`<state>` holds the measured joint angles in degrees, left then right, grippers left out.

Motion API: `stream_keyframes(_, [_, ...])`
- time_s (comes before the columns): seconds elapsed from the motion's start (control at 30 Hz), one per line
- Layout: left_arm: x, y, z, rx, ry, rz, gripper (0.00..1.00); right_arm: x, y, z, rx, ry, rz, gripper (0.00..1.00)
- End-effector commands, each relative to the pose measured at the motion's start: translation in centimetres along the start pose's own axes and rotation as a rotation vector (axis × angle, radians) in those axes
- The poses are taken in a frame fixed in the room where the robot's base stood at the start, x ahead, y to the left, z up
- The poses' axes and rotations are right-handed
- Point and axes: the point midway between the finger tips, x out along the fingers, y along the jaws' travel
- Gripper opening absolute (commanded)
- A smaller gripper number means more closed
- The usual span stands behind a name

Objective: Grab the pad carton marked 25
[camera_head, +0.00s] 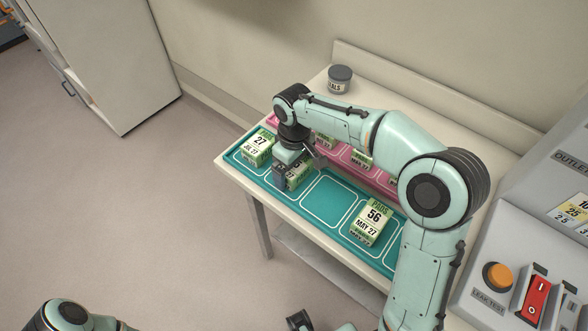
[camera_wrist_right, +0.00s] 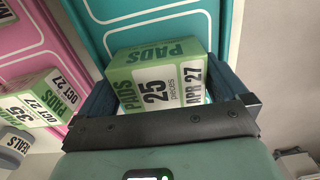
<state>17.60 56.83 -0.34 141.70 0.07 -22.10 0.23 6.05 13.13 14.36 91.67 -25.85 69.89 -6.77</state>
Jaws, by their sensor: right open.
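The pad carton marked 25 (camera_wrist_right: 157,88) is green and white, with "PADS" and "APR 27" on it, in the right wrist view. It stands on the teal tray (camera_wrist_right: 98,38). My right gripper (camera_head: 298,170) is lowered over this carton (camera_head: 298,178) in the head view and hides much of it. In the wrist view its fingers are open, one on each side of the carton. I cannot tell whether they touch it. Part of my left arm shows at the lower left of the head view; I make out no left gripper.
On the teal tray, a carton marked 27 (camera_head: 259,147) stands left of the gripper and one marked 56 (camera_head: 371,222) to the right. A pink tray (camera_head: 374,176) with more cartons lies behind. A grey-lidded jar (camera_head: 340,79) stands at the back.

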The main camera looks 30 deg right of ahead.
Motion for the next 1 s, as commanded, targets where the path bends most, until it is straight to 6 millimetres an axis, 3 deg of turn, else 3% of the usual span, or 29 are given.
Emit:
stream_keyframes(0.13, [0.0, 0.0, 0.0, 0.0, 0.0, 0.0, 0.43, 0.0, 0.0, 0.0, 0.0, 0.0, 0.0, 1.0])
stream_keyframes(0.17, [0.0, 0.0, 0.0, 0.0, 0.0, 0.0, 0.43, 0.0, 0.0, 0.0, 0.0, 0.0, 0.0, 0.94])
stream_keyframes(0.27, [0.0, 0.0, 0.0, 0.0, 0.0, 0.0, 0.43, -0.1, 0.0, 0.0, 0.0, 0.0, 0.0, 0.61])
stream_keyframes(0.3, [0.0, 0.0, 0.0, 0.0, 0.0, 0.0, 0.43, -0.1, 0.0, 0.0, 0.0, 0.0, 0.0, 0.57])
stream_keyframes(0.73, [-0.2, 0.1, 0.0, 0.0, 0.001, 0.0, 0.43, -1.2, 0.0, -0.1, 0.0, 0.002, 0.002, 0.57])
stream_keyframes(0.87, [-0.6, 0.2, -0.1, 0.001, 0.002, 0.001, 0.43, -3.2, 0.0, -0.1, -0.001, 0.005, 0.002, 0.57])
stream_keyframes(1.0, [-1.3, 0.5, -0.2, 0.002, 0.005, 0.002, 0.43, -6.7, 0.0, -0.1, -0.001, 0.007, 0.002, 0.57])
